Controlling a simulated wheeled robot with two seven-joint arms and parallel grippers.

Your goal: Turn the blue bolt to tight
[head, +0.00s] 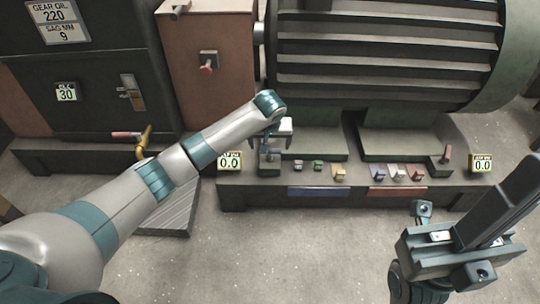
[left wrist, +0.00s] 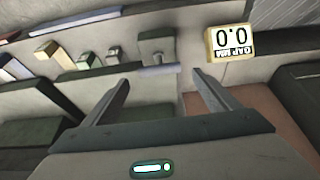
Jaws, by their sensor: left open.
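The blue bolt (left wrist: 158,70) shows in the left wrist view as a bluish bar in front of a grey block, just beyond and between my fingertips. In the head view a small bluish part (head: 268,151) at the left end of the motor base is partly hidden by my left gripper (head: 272,132). My left gripper (left wrist: 160,84) is open, with nothing between its fingers; contact with the bolt does not show. My right gripper (head: 455,240) is at the lower right of the head view, apart from the base; its jaw opening is unclear.
Gauges reading 0.0 stand at the left (head: 230,162) and right (head: 482,163) of the motor base (head: 340,200). Several small coloured blocks (head: 339,173) line its front. A red-topped bolt (head: 446,153) is at the right. A yellow-handled lever (head: 145,140) stands left.

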